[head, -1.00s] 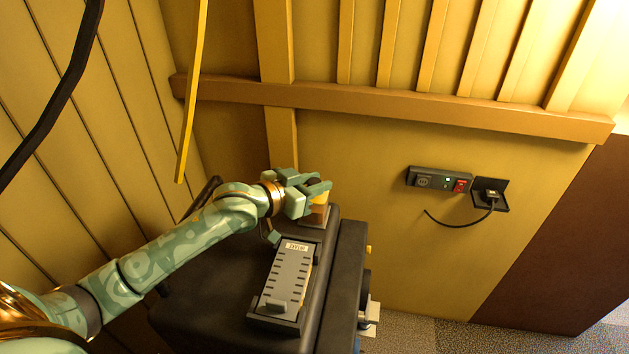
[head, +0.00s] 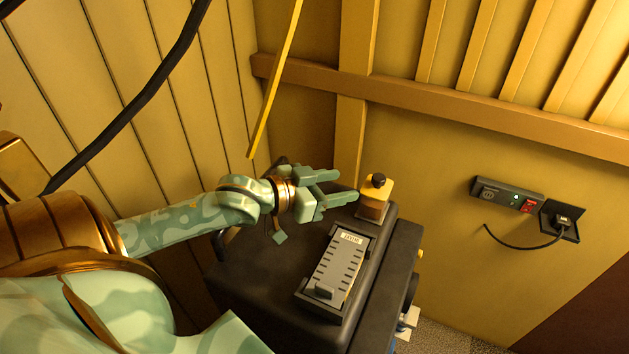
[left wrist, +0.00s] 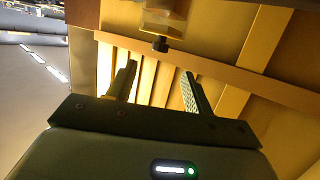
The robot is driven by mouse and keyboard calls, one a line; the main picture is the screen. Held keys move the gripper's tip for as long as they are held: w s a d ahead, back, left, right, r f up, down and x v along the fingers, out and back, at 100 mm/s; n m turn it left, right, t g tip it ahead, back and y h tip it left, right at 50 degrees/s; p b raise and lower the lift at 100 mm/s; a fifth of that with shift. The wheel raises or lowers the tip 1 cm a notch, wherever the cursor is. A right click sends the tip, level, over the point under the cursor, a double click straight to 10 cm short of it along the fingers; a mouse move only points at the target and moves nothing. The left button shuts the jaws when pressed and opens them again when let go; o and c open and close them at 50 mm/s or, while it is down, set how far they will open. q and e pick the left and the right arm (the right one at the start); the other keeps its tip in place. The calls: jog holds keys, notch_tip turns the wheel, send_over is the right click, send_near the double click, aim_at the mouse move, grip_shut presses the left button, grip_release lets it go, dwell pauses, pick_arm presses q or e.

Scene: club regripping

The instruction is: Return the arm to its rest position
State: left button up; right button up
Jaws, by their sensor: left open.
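My left arm comes in from the left, and its green gripper (head: 343,186) is over the black machine (head: 255,275). The two fingers are apart with nothing between them. They point right, toward a yellow block with a black knob (head: 376,196), with a small gap between. In the left wrist view the open fingers (left wrist: 159,70) also show empty, and the block with its knob (left wrist: 160,22) is at the top, partly cut off. My right gripper is not in view.
A grey slider panel (head: 338,268) lies on the machine, its handle (head: 324,292) at the near end. A yellow strip (head: 275,80) and a black cable (head: 135,115) hang near the arm. A switch box (head: 508,195) and plugged socket (head: 562,220) are on the right wall.

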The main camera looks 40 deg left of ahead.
pick_arm(q)
jog(key=v, duration=0.5)
jog(key=shift+p, duration=0.3)
